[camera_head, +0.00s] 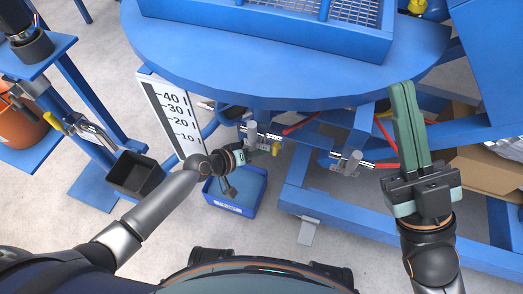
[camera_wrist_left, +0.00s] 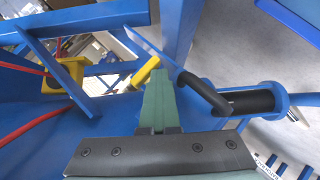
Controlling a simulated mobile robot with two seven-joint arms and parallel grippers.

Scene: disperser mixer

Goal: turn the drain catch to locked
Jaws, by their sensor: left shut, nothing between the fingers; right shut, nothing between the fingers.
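My left gripper (camera_head: 268,150) reaches under the round blue table, partly hidden among pipes and fittings. In the left wrist view its green fingers (camera_wrist_left: 158,78) are shut with nothing between them. A small yellow lever (camera_wrist_left: 146,72) shows just past the fingertips; I cannot tell whether they touch it. A bent dark handle (camera_wrist_left: 203,92) on a black shaft in a blue sleeve is just right of the fingers. I cannot tell which of these is the drain catch, nor its locked position. My right gripper (camera_head: 402,86) is shut and empty, raised at the right.
The round blue table (camera_head: 270,75) overhangs the left gripper. A scale board (camera_head: 175,115) stands left of it. A blue bin (camera_head: 240,192) is on the floor below. Red-handled valves (camera_head: 372,164) and blue frame beams (camera_head: 340,205) lie to the right. A yellow block (camera_wrist_left: 66,75) sits left.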

